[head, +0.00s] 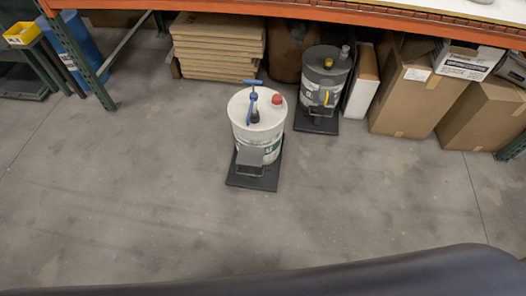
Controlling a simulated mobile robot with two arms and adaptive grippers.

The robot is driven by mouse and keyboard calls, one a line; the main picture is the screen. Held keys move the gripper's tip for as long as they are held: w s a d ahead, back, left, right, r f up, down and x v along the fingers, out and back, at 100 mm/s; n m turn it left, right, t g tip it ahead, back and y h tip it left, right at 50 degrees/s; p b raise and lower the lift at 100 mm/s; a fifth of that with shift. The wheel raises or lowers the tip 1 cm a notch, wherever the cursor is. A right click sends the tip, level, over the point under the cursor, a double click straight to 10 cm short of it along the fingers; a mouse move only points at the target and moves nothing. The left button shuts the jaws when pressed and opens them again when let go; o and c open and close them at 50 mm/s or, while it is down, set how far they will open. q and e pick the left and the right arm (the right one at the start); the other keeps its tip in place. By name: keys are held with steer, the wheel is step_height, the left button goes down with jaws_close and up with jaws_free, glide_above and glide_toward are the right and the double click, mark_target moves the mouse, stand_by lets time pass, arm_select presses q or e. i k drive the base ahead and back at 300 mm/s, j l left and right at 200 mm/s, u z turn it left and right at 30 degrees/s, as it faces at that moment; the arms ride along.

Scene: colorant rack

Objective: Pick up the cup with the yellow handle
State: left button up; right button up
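A dark grey drum (326,66) stands on a dark square base at the back, right of centre. A small yellow handle-like part (326,98) shows low on its front; whether a cup belongs to it is too small to tell. A yellow cap (329,63) sits on the drum's lid. A white drum (257,120) stands nearer, left of the grey one, with a red cap (278,99) and a blue-handled pump (252,96) on top. A grey plate (250,156) is at its front. Neither gripper is in view.
An orange shelf beam (230,12) runs along the back over stacked boards (217,48) and cardboard boxes (401,93). A green upright (85,60), blue barrel (78,36) and yellow bin (21,33) are at left. The concrete floor (150,210) in front is clear.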

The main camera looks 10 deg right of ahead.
mark_target(327, 87)
steer(key=i+j+z, duration=0.1)
steer(key=i+z, duration=0.3)
steer(key=i, duration=0.7)
